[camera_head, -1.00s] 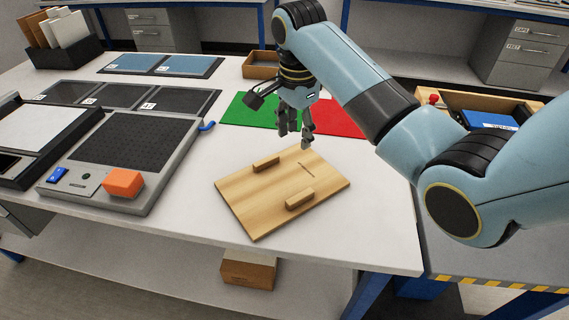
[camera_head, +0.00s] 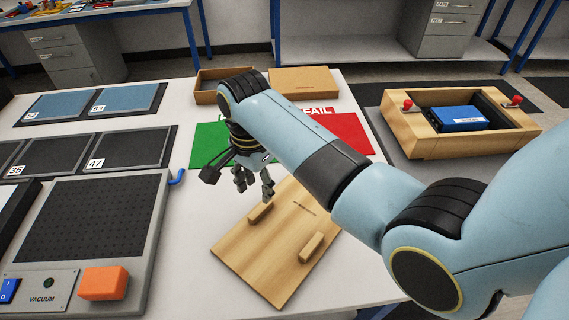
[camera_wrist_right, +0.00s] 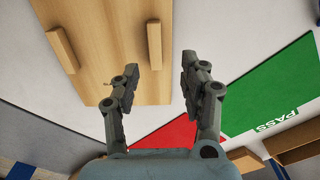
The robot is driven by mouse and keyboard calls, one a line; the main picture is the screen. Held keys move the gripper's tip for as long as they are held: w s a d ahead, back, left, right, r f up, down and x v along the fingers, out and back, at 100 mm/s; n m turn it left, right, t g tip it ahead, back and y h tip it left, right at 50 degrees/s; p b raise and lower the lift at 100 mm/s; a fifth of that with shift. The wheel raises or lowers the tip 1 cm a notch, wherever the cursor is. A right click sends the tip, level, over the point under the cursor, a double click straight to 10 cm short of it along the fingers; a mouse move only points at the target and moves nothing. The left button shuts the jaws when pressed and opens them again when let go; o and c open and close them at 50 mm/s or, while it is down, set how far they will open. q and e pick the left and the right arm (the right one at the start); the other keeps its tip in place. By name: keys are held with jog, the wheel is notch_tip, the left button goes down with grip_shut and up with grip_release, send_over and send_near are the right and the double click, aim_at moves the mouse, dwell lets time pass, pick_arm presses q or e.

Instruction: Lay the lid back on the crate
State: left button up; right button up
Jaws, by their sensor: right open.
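The lid (camera_head: 278,245) is a flat light-wood board with two raised wooden bars, lying on the white table. The crate (camera_head: 407,128) is an open wooden box at the right, with red knobs at two corners and a blue box (camera_head: 458,118) inside. My right gripper (camera_head: 254,190) points down, open and empty, over the lid's far-left end near one bar (camera_head: 260,212). In the right wrist view, the fingers (camera_wrist_right: 160,72) are spread, with a bar (camera_wrist_right: 155,47) ahead of them and the other bar (camera_wrist_right: 62,49) to the left. My left gripper is not in view.
Green (camera_head: 208,148) and red (camera_head: 350,138) mats lie behind the lid. A vacuum fixture (camera_head: 95,215) with an orange block (camera_head: 103,283) stands at left. Cardboard boxes (camera_head: 303,82) sit at the back. My right arm spans the space between lid and crate.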

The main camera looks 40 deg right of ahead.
aim_at(260, 208)
jog(key=shift+w+f, duration=0.1)
jog(key=shift+f, duration=0.45)
jog(key=f, duration=0.1)
jog(key=s+f, duration=0.1)
jog(key=shift+f, duration=0.4)
notch_tip(260, 208, down, 2)
jog(key=shift+f, duration=0.1)
jog(key=shift+w+f, duration=0.1)
jog(key=shift+f, duration=0.1)
jog(key=c, duration=0.4)
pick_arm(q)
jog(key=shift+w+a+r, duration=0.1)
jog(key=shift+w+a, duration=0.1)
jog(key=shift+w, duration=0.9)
pick_arm(e)
grip_shut()
jog(key=shift+r, duration=0.1)
